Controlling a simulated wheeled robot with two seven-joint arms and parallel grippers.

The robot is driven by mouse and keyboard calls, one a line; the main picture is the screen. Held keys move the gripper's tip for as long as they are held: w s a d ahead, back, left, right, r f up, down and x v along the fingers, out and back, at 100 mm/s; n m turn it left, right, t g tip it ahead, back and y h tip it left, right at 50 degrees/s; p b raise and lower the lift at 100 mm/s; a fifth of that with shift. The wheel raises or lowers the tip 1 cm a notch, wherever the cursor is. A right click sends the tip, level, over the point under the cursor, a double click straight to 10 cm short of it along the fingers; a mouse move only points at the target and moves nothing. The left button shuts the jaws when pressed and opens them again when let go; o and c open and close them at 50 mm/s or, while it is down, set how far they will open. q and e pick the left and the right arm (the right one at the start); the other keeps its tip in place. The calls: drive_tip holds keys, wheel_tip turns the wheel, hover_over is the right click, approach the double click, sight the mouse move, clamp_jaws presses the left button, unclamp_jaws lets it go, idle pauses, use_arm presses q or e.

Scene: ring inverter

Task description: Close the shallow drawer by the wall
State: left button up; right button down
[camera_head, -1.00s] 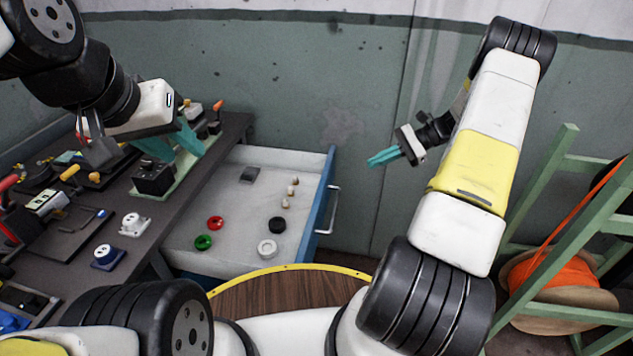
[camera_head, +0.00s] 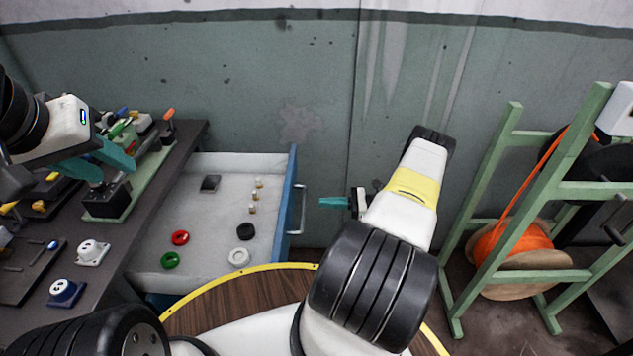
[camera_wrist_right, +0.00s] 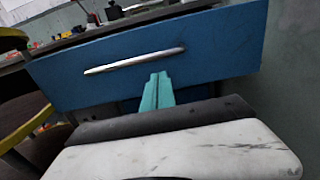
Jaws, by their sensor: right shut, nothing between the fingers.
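The shallow drawer (camera_head: 205,215) stands pulled out from under the dark workbench, beside the wall. Its blue front (camera_head: 289,190) with a silver handle (camera_head: 302,209) faces right. In the right wrist view the blue front (camera_wrist_right: 220,50) and its handle (camera_wrist_right: 135,60) fill the upper part. My right gripper (camera_head: 322,202) is to the right of the handle and points at it, with a small gap. Its teal fingers (camera_wrist_right: 158,82) are shut and empty, just below the handle in the wrist view. My left gripper (camera_head: 115,165) is over the bench; its opening is unclear.
In the drawer lie a red ring (camera_head: 180,238), a green ring (camera_head: 170,260), a white ring (camera_head: 239,257), a black ring (camera_head: 246,231) and small pieces. The workbench (camera_head: 130,235) holds tools and parts. A green rack (camera_head: 490,205) with an orange cable spool (camera_head: 515,245) stands right.

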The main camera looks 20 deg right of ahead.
drive_tip(key=x, duration=0.8)
drive_tip(key=shift+a, duration=0.3)
drive_tip(key=shift+w, duration=0.15)
